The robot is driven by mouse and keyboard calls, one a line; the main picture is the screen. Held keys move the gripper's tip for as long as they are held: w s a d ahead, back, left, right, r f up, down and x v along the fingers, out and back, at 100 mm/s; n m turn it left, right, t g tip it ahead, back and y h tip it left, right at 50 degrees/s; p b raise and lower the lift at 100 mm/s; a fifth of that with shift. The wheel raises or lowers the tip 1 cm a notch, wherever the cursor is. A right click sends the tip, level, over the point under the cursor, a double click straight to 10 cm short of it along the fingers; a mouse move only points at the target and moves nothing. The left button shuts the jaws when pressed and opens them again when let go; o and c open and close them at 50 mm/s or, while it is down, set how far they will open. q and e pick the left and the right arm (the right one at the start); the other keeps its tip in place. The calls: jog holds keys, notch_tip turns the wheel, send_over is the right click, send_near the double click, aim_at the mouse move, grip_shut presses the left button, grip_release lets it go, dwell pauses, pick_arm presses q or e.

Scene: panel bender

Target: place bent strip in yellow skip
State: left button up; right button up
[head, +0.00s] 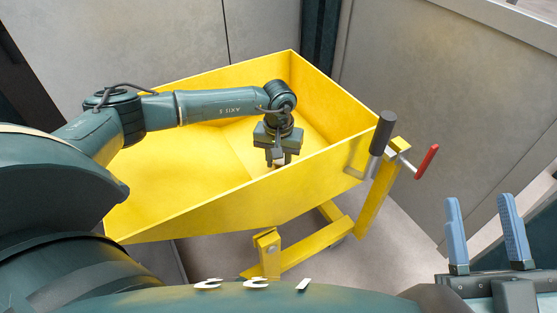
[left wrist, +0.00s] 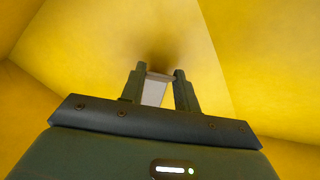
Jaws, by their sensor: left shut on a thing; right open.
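The yellow skip (head: 190,213) stands in the middle of the head view, open at the top. My left arm reaches over its rim, and my left gripper (head: 277,163) points down inside it, close to the near wall. In the left wrist view my left gripper (left wrist: 160,78) is shut on the bent strip (left wrist: 154,91), a pale grey piece between the fingers. The yellow inside of the skip fills the space around it. I cannot tell whether the strip touches the skip. My right gripper (head: 486,235) is open and empty at the lower right of the head view.
The skip's yellow frame (head: 310,248) shows below it, with a black handle (head: 383,133) and a red lever (head: 427,161) at its right side. Grey panels (head: 450,100) stand behind and to the right. The skip's floor to the left of the gripper looks clear.

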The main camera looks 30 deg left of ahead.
pick_arm(q)
jog(key=shift+f, duration=0.2)
jog(key=o, duration=1)
pick_arm(e)
jog(key=shift+r, duration=0.1)
pick_arm(q)
jog(key=shift+r, duration=0.1)
jog(key=shift+r, duration=0.15)
notch_tip(320, 180, up, 7)
jog(key=p, duration=0.2)
jog(key=shift+f+p, duration=0.2)
jog(key=shift+p, duration=0.15)
jog(key=shift+r+p, duration=0.75)
jog(key=shift+r, duration=1.95)
pick_arm(e)
jog(key=shift+s+f+m+g+h, duration=0.25)
jog(key=shift+f+m+g+h, duration=0.15)
jog(key=shift+f+h, duration=0.35)
jog(key=shift+s+f+m+g+h, duration=0.3)
jog(key=shift+f+m+h, duration=0.25)
jog(key=shift+f, duration=0.3)
